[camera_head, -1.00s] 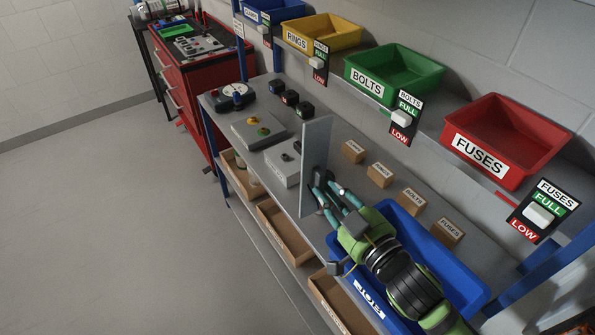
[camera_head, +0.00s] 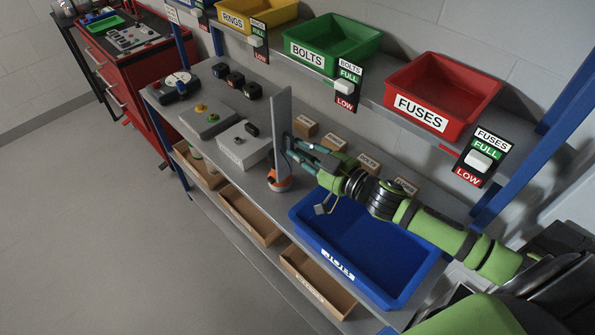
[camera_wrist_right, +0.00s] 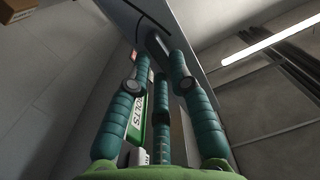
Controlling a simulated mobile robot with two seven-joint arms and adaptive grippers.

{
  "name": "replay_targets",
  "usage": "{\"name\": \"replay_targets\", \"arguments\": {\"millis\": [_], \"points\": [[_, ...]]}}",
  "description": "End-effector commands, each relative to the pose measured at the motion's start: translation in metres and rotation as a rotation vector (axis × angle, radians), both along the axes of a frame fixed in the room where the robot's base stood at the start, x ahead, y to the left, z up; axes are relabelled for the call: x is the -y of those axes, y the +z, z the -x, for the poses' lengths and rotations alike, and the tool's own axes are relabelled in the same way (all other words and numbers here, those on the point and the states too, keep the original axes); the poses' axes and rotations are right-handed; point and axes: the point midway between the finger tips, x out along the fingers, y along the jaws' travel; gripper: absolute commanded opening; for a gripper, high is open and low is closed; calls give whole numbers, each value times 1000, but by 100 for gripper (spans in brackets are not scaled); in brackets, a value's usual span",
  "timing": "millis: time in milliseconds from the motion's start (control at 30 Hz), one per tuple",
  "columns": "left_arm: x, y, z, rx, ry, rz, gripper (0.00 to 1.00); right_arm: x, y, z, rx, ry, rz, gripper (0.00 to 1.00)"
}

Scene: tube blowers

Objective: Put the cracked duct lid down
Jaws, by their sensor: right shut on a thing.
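The duct lid (camera_head: 281,125) is a thin grey flat panel, seen nearly edge-on and upright above the workbench in the head view. My right gripper (camera_head: 289,147) is shut on it from the right side. In the right wrist view, the teal fingers of my right gripper (camera_wrist_right: 160,60) close on a dark handle-like part on the lid (camera_wrist_right: 120,22). A dark curved line runs across the lid there; I cannot tell whether it is the crack. Whether the lid's lower edge touches the bench is unclear. My left gripper is not in view.
A blue tote (camera_head: 345,240) stands at the bench front, under my right arm. An orange-and-white object (camera_head: 279,182) is just below the lid. A grey box (camera_head: 243,146) and a button box (camera_head: 207,120) stand left. Several small labelled blocks (camera_head: 334,142) lie behind.

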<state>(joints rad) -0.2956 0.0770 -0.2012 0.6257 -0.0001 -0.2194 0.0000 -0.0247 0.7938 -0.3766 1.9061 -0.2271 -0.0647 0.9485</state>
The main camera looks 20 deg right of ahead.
Motion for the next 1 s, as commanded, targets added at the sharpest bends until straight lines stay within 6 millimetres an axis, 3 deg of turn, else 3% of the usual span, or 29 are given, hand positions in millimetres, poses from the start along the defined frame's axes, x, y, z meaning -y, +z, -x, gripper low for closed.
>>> {"name": "replay_targets", "arguments": {"millis": [100,333,533,1000], "points": [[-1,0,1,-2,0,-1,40,0,-25,0,-2,-2,-3,0],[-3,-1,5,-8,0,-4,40,0,-46,0,1,-1,1,0],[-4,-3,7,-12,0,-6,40,0,-76,0,0,-1,-2,0],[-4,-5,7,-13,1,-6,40,0,-87,0,3,1,1,0]]}}
